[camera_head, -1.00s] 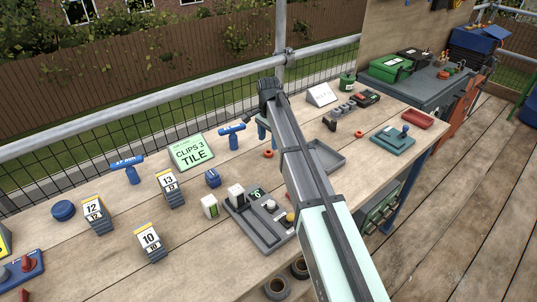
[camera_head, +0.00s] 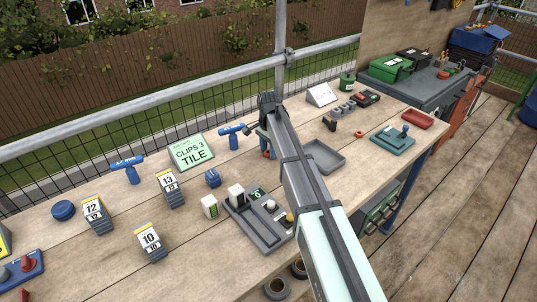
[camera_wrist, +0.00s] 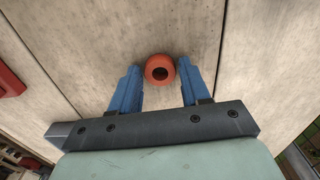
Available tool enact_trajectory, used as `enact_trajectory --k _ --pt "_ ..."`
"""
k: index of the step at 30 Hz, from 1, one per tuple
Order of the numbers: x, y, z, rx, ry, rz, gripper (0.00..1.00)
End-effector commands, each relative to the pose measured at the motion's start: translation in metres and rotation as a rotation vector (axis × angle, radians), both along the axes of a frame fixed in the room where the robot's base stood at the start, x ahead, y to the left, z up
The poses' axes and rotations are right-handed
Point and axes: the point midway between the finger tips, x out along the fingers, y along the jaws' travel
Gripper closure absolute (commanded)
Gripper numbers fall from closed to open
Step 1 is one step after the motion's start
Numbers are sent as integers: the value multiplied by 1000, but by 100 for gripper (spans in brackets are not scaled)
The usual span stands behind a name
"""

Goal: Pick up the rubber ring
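A small orange-red rubber ring (camera_wrist: 160,69) with a dark centre shows in the wrist view, between the tips of my two blue fingers. My gripper (camera_wrist: 158,66) is open, with a finger on each side of the ring and narrow gaps visible. I cannot tell the exact height of the fingertips over the wood.
A grey tray (camera_head: 323,158) is right of my arm. A grey device with a display (camera_head: 258,222) stands nearer.

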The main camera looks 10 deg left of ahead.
Motion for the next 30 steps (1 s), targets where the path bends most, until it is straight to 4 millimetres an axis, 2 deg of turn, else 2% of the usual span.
enact_trajectory --k 1,12,18,22,30 --pt "0 0 0 0 0 0 59" --pt "0 0 0 0 0 0 92" --pt "0 0 1 0 0 0 92" --pt "0 0 8 1 -1 0 92" --pt "1 0 51 1 -2 0 92"
